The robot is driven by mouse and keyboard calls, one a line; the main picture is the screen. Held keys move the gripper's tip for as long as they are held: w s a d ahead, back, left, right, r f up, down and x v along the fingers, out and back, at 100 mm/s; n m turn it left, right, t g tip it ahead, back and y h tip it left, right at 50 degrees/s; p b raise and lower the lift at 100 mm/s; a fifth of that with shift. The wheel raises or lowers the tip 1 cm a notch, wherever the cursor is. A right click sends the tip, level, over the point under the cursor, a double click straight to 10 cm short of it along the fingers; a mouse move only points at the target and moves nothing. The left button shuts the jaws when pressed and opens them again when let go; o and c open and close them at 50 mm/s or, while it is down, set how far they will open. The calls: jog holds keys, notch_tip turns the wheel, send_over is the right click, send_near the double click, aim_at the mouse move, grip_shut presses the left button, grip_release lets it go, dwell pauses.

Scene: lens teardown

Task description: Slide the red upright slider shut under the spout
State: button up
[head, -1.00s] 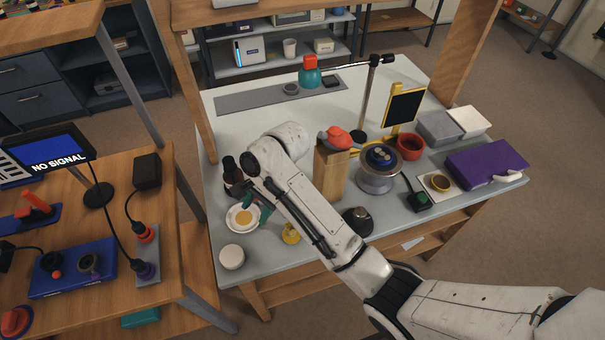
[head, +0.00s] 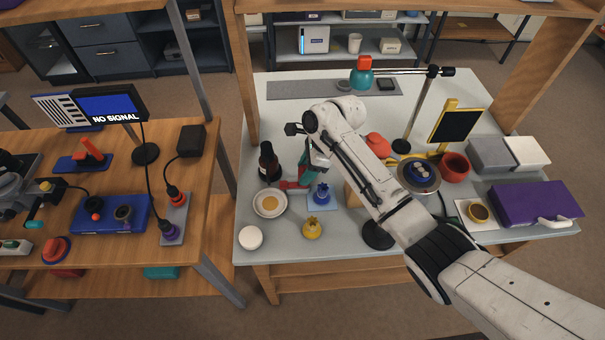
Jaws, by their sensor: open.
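My gripper (head: 305,174) is over the left part of the grey table, partly hidden by my own wrist. Teal shows at its fingers, and the jaws are open. A small red piece (head: 290,184) lies low beside the fingers, between a dark bottle (head: 268,163) and a blue knobbed piece (head: 322,194). I cannot tell whether this red piece is the upright slider, or whether the fingers touch it. No spout can be made out clearly.
A white dish (head: 270,203), a yellow knobbed piece (head: 313,229) and a white round lid (head: 250,238) stand near the front left. A metal stand (head: 416,110) rises behind my arm. A purple case (head: 520,206) lies at right.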

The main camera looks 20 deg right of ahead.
jog(key=shift+x, duration=1.45)
grip_shut()
jog(key=shift+r, duration=0.1)
